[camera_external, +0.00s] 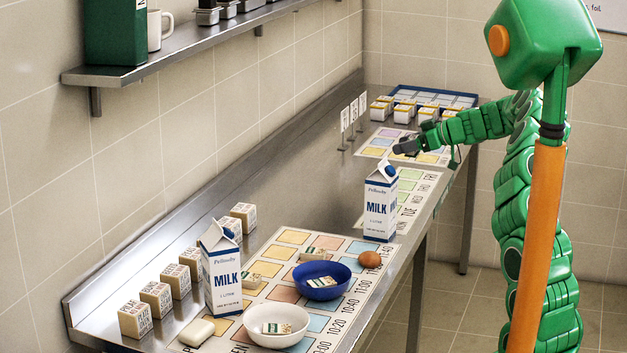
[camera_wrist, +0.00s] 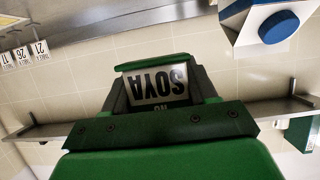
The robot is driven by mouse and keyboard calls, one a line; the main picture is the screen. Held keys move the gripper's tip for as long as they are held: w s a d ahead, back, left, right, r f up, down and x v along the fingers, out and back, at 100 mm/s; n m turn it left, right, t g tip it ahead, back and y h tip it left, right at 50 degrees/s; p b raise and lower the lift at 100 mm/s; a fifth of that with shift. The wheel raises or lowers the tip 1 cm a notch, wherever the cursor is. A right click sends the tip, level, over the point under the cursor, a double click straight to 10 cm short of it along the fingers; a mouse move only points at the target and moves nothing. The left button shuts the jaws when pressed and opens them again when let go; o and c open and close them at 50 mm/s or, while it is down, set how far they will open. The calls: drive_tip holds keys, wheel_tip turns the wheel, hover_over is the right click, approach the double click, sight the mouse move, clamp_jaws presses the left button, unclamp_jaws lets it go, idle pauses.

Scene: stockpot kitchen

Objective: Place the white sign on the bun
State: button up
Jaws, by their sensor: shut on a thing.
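My gripper (camera_external: 406,148) is over the far part of the counter, above the pastel chart. In the wrist view its fingers (camera_wrist: 160,72) are shut on a white sign (camera_wrist: 160,86). The sign shows upside-down lettering reading "SOYA", with more letters partly hidden by the gripper. I cannot make out the sign in the external view. A small brown rounded thing (camera_external: 370,259), bun or egg, lies on the near chart by the blue bowl. A pale rounded block (camera_external: 196,332) lies at that chart's near left. I cannot tell which one is the bun. My gripper is far from both.
Milk cartons (camera_external: 381,203) (camera_external: 222,268) stand tall on the counter. A blue bowl (camera_external: 322,280) and a white bowl (camera_external: 276,326) hold small packets. Small boxes (camera_external: 156,297) line the left. Several table-number signs (camera_external: 344,119) stand near my gripper.

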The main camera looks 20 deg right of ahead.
drive_tip(key=s+a+n+g+y, duration=0.1)
drive_tip(key=s+a+n+g, duration=0.1)
drive_tip(key=s+a, duration=0.7)
drive_tip(key=s+a+r+n+g+y, duration=0.1)
drive_tip(key=s+a, duration=0.4)
drive_tip(key=s, duration=0.7)
drive_tip(key=s+a+n+g+y, duration=0.1)
drive_tip(key=s+a+n+g, duration=0.1)
drive_tip(key=s+a, duration=0.65)
hover_over(363, 254)
drive_tip(key=s, duration=0.1)
wheel_tip(363, 254, down, 13)
drive_tip(key=shift+w+f, duration=0.6)
drive_tip(key=shift+f, duration=0.15)
drive_tip(key=shift+f+t, duration=0.4)
drive_tip(key=shift+f, duration=1)
drive_tip(key=shift+f, duration=0.1)
